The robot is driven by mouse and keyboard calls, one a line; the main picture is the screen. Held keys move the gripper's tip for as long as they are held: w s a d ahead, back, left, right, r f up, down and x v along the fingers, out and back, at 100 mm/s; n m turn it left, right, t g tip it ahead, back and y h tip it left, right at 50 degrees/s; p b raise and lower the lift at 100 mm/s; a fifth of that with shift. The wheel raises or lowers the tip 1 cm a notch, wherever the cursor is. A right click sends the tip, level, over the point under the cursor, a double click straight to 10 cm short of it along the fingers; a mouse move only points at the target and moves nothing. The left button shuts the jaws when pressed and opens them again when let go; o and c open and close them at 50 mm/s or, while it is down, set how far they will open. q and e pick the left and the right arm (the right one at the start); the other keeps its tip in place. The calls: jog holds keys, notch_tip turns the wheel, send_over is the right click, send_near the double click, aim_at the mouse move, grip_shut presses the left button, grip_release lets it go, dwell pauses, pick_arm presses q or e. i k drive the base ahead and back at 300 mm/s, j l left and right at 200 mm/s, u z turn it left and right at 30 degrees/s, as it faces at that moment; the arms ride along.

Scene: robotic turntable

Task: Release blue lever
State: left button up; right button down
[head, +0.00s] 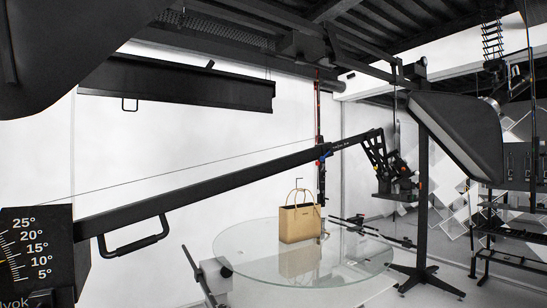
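A small blue part (322,158), which may be the blue lever, shows near the far end of the long black boom arm (215,187). It is too small to tell its position or whether it is locked. Neither of my grippers is in view. Nothing is seen touching the blue part.
A round glass turntable (245,262) bears a tan handbag (300,224). A black handle (135,238) hangs under the boom, beside an angle scale (30,254). A softbox (465,135) and stand (423,205) are at right.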

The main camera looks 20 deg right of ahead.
aim_at(329, 149)
jog(key=i+l+u, duration=0.2)
jog(key=l, duration=0.3)
jog(key=i+l+u, duration=0.25)
jog(key=l, duration=0.3)
jog(key=l+u, duration=0.2)
jog(key=l, duration=0.35)
jog(key=l+u, duration=0.2)
jog(key=l, duration=0.75)
jog(key=i+l, duration=0.15)
jog(key=l, duration=0.25)
